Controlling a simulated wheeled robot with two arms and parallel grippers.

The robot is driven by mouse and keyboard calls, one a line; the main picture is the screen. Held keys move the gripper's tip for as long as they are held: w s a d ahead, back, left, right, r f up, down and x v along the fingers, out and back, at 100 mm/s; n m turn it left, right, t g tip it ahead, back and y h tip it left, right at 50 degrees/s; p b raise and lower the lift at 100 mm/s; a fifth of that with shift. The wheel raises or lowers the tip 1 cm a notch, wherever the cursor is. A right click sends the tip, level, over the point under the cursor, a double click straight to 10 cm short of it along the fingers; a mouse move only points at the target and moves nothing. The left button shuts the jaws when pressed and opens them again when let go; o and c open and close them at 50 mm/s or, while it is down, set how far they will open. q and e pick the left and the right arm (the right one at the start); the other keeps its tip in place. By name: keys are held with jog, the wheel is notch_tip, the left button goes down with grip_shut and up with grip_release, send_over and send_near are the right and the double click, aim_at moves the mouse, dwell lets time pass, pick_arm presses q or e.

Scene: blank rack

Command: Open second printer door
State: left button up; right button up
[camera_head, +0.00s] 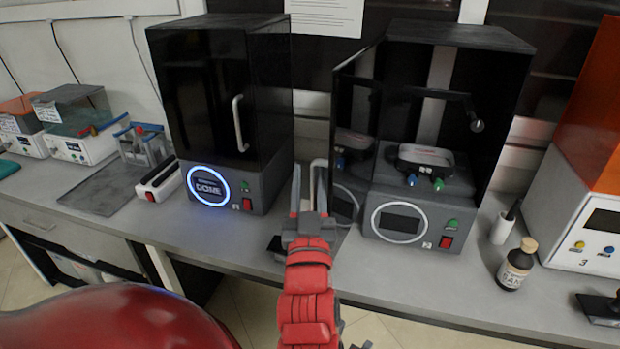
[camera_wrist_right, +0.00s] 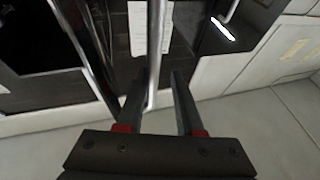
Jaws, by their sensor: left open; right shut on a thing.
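The second printer (camera_head: 458,32) is the black, grey-based one on the right. Its dark see-through door (camera_head: 352,120) stands swung open at the left, and its interior shows. My right gripper (camera_head: 309,190) is at the pale vertical door handle (camera_head: 318,162) and shut on it. In the right wrist view the bar-shaped handle (camera_wrist_right: 153,60) lies between the fingers of my right gripper (camera_wrist_right: 160,90), nearer the left finger. Only small grey tips of my left gripper (camera_head: 360,346) show at the bottom edge of the head view; it is open, mostly out of frame.
The first printer (camera_head: 212,100), door shut and ring lit blue, stands close to the left of the open door. A brown bottle (camera_head: 516,265), a white cup (camera_head: 502,228) and an orange-topped machine (camera_head: 585,195) stand to the right. The counter front (camera_head: 440,290) is mostly clear.

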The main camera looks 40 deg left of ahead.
jog(key=shift+s+r, duration=0.15)
jog(key=shift+r, duration=0.25)
jog(key=p+v, duration=0.1)
jog(key=v, duration=1.6)
jog(key=shift+f, duration=0.5)
jog(key=shift+d, duration=0.15)
